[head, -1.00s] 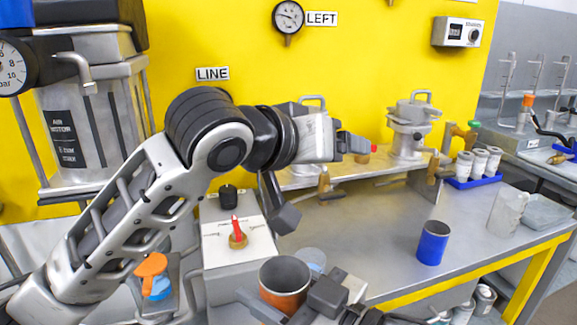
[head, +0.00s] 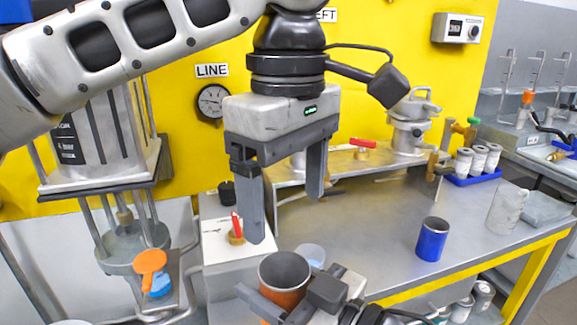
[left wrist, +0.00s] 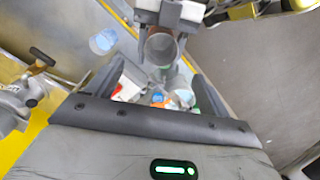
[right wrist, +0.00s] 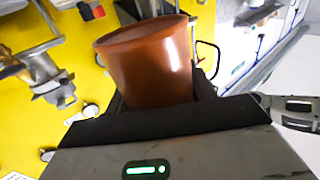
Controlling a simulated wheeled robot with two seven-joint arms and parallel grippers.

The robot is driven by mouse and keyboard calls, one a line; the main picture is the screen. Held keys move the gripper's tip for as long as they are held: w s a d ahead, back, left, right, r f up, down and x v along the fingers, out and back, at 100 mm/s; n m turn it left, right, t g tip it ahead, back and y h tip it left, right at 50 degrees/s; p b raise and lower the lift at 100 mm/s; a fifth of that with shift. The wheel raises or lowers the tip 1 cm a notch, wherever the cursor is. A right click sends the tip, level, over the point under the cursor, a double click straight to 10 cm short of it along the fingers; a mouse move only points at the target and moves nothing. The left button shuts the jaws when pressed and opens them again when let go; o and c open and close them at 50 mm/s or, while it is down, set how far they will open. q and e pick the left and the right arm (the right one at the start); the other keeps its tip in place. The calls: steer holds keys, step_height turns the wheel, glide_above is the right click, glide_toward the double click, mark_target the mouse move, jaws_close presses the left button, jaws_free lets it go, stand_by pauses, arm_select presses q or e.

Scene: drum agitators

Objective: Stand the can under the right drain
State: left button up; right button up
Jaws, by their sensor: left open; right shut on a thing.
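An orange-brown open-topped can (head: 284,282) is in my right gripper (head: 295,300), low in the middle of the head view, in front of the bench edge. Its mouth faces up there. The can fills the upper middle of the right wrist view (right wrist: 150,65), with the jaws around it. My left gripper (head: 285,215) is open and empty, pointing down above and behind the can. A brass drain fitting (head: 433,167) hangs at the right end of the raised shelf, below a metal vessel (head: 410,128). My left gripper hides part of the shelf's left side.
A blue can (head: 432,240) stands on the metal bench (head: 375,255). A blue tray (head: 472,180) with several white-grey jars sits behind it. A white box (head: 225,260) with a red-handled valve (head: 236,228) is left of the bench. Bench space below the right fitting looks clear.

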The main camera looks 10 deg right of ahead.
mark_target(288, 258)
arm_select(q)
step_height(288, 258, down, 9)
steer(key=shift+f, duration=0.1)
steer(key=shift+c, duration=0.2)
steer(key=c, duration=1)
arm_select(e)
steer(key=o, duration=1.1)
steer(key=shift+c, duration=0.2)
